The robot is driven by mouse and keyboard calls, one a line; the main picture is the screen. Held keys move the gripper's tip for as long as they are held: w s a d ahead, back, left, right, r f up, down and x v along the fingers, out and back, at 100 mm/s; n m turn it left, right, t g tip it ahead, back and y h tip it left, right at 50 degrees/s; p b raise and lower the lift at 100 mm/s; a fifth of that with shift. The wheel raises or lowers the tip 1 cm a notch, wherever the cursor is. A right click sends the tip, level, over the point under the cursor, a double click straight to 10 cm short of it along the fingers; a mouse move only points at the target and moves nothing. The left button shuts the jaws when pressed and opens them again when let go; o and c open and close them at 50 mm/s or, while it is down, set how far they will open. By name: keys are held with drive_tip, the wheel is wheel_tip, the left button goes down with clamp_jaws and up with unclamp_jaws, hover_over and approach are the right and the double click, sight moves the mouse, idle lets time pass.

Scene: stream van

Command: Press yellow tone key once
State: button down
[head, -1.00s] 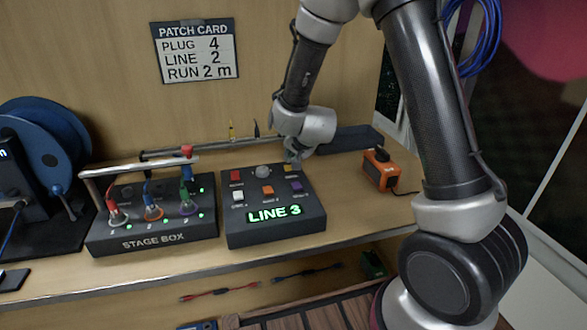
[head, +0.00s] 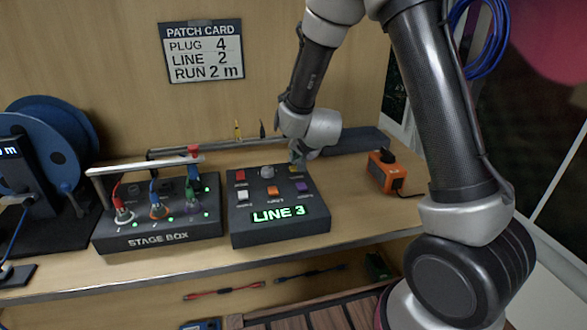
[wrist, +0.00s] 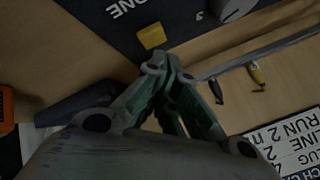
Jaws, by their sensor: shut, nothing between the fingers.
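The yellow tone key (wrist: 152,36) is a small square button at the edge of the dark key box (wrist: 105,25) in the wrist view. In the head view the yellow key (head: 294,169) is at the box's back right, partly behind the fingertips. My gripper (head: 297,158) is shut and empty, pointing down at the back right of the box (head: 235,215). In the wrist view its closed fingertips (wrist: 160,62) appear just beside the yellow key; I cannot tell whether they touch it. The box's green display (head: 278,214) reads LINE 3.
Red (head: 240,175), white, orange and purple keys and a grey knob (head: 267,171) share the box. The stage box (head: 157,238) with its coloured plugs stands left. An orange device (head: 383,170) sits right. A patch card (head: 202,50) hangs on the back wall.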

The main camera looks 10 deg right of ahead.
drive_tip(key=shift+f, duration=0.2)
idle(0.4)
drive_tip(key=shift+f, duration=0.25)
drive_tip(key=shift+f, duration=0.4)
idle(0.6)
idle(0.3)
drive_tip(key=shift+r, duration=0.85)
drive_tip(key=shift+d+r, duration=0.1)
drive_tip(key=shift+r, duration=2.4)
